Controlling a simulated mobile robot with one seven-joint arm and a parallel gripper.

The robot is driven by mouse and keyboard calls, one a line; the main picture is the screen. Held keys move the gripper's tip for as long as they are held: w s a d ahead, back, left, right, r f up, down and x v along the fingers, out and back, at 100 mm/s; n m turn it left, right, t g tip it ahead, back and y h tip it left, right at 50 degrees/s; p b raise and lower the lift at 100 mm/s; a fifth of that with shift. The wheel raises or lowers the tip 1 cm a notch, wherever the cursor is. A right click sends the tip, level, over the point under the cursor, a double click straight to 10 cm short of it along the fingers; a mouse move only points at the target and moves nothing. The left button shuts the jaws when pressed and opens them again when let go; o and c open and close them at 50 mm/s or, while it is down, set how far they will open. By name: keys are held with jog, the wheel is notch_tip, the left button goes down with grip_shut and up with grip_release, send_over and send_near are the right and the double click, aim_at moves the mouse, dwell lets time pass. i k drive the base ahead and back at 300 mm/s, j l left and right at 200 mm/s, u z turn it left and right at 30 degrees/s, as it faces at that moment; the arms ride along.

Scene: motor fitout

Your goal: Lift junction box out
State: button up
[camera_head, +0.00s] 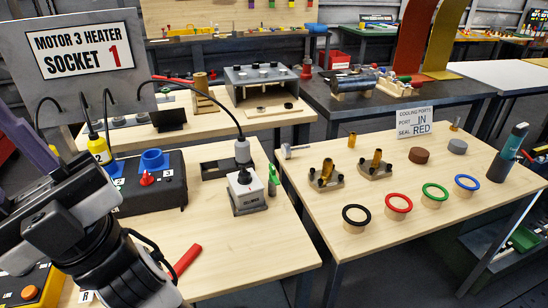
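A small pale grey box (247,190) stands upright on the near left table, with a dark label on its front and a dark knob on top. It looks like the junction box, though I cannot read its label. A grey plug (242,151) on a black cable is at its top rear; I cannot tell whether it is plugged in. My arm, white and black, fills the lower left, well left of the box and apart from it. I cannot make out my fingertips or whether they hold anything.
A black case (155,188) with a blue socket and red knob stands left of the box. A green-handled tool (272,180) is close on its right. A red-handled tool (186,260) lies nearer me. The sign (83,52) and hanging cables rise behind. Table space in front is clear.

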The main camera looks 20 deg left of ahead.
aim_at(249, 195)
jog(key=k+j+z, duration=0.1)
jog(key=j+z, duration=0.2)
jog(key=k+j+z, duration=0.1)
jog(key=j+z, duration=0.15)
jog(key=j, duration=0.15)
jog(key=k+j+z, duration=0.15)
jog(key=j+z, duration=0.15)
jog(key=k+j+z, duration=0.25)
jog(key=i, duration=0.1)
